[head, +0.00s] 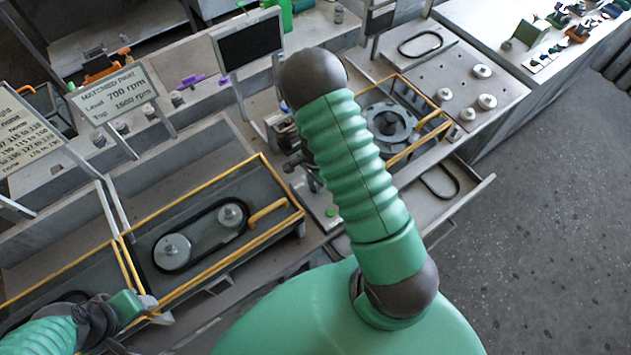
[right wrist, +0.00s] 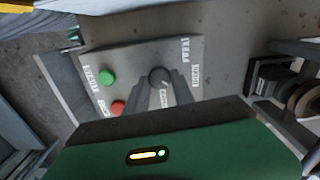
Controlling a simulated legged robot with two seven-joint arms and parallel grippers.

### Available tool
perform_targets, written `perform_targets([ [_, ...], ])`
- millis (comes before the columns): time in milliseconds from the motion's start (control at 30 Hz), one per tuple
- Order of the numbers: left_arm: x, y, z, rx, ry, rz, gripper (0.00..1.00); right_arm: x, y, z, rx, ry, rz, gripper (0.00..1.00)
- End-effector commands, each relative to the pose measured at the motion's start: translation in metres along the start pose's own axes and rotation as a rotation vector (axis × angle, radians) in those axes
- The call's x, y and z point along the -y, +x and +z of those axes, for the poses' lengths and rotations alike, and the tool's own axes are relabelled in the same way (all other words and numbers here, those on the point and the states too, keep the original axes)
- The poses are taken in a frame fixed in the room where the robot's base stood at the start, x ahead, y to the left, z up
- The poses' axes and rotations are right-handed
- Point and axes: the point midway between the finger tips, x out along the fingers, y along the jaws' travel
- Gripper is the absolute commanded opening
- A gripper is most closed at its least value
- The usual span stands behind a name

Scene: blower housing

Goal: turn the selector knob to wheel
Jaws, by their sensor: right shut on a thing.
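The control panel (right wrist: 135,60) fills the middle of the right wrist view and carries a dark round selector knob (right wrist: 158,75), a green button (right wrist: 106,76) and a red button (right wrist: 118,107). White labels around them are too blurred to read surely. My right gripper (right wrist: 163,85) has its fingers shut on the knob. In the head view my right arm hides most of this gripper and the knob; part of the panel (head: 325,208) shows beside the arm. My left gripper (head: 148,305) is at the lower left, over the yellow-edged tray's near edge; its finger gap is unclear.
A yellow-edged tray (head: 193,284) holds a black belt (head: 205,206) around two pulleys. A grey blower housing (head: 390,122) stands behind my right arm. A sign (head: 115,95) and a dark screen (head: 250,45) stand at the back. Floor (head: 550,220) is clear at right.

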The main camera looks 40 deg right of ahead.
Motion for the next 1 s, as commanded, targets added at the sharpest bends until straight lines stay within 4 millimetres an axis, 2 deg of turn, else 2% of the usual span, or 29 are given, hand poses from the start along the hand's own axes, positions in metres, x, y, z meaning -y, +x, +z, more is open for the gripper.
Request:
perform_targets([
  [600,0.000,-0.018,-0.004,0.000,0.000,0.000,0.60,0.004,-0.004,0.000,0.000,0.571,-0.007,0.00],
  [1000,0.000,-0.026,-0.006,0.000,0.000,0.000,0.60,0.005,-0.003,0.000,0.001,0.821,-0.011,0.00],
])
